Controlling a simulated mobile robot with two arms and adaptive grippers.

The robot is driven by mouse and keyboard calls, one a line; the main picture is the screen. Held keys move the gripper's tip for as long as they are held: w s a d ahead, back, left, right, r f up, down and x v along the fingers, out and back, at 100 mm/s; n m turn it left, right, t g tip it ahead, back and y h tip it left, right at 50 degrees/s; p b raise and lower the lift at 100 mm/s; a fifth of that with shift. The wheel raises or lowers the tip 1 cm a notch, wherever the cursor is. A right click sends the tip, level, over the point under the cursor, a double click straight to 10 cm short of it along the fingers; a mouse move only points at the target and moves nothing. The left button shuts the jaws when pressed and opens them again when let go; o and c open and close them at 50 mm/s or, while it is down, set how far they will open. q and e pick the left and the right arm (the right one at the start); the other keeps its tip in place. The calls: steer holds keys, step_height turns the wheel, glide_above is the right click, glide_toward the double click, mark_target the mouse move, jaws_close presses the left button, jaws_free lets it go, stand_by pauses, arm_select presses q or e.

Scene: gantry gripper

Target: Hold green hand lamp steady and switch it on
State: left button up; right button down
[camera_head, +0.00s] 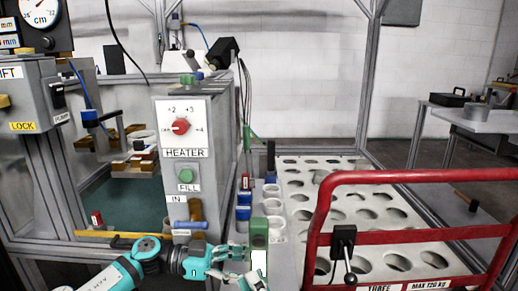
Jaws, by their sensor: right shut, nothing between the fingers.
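The green hand lamp (259,234) stands upright near the bottom middle, with a green top and a pale panel below. My left arm comes in from the lower left, and its gripper (236,262) is close to the lamp's left side. I cannot tell whether its fingers touch the lamp or how far they are open. My right gripper (254,280) is at the bottom edge, just below the lamp, shut and empty. Much of it is cut off. The lamp's lower end is partly hidden, and I cannot make out its switch or whether it is lit.
The grey heater box (182,145) with a red knob stands behind and left. A red cart rail (410,176) closes off the right front. A pale rack with round holes (345,166) lies behind it. Blue and white cups (271,191) stand behind the lamp.

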arm_select(q)
steer(key=a+r, duration=0.1)
steer(key=a, duration=0.9)
stand_by(0.7)
